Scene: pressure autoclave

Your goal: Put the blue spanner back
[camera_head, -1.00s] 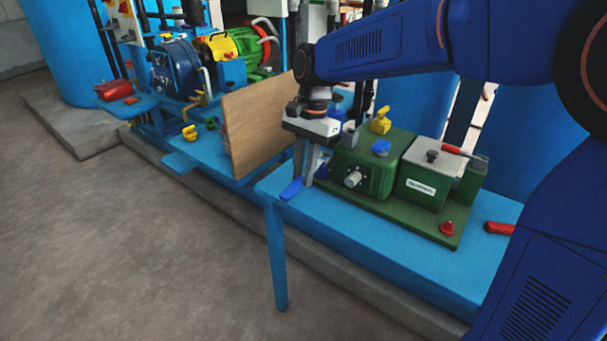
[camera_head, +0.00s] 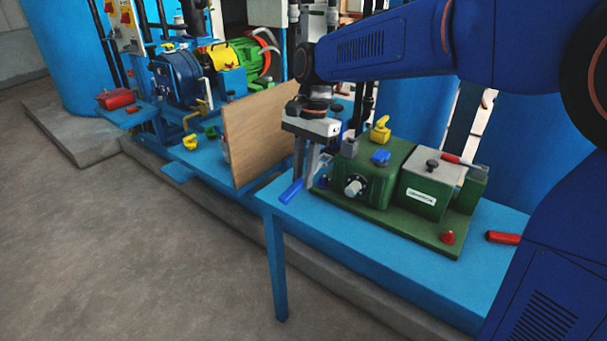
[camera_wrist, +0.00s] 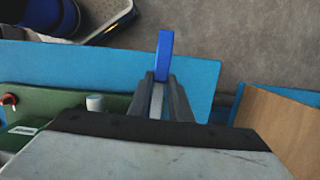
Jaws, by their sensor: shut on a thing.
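The blue spanner (camera_head: 291,192) is at the front left corner of the blue table (camera_head: 370,245), in the head view. My gripper (camera_head: 304,176) points down there, to the left of the green machine (camera_head: 362,180), and is shut on the spanner. In the wrist view the spanner (camera_wrist: 165,55) sticks out beyond the fingertips of my gripper (camera_wrist: 158,85), over the blue table top (camera_wrist: 70,70).
A wooden board (camera_head: 255,132) stands upright just left of my gripper. The green machine fills the table's middle, with a red-handled tool (camera_head: 503,238) at the right. A lower blue bench with a motor (camera_head: 178,75) is at the back left. The table's front strip is clear.

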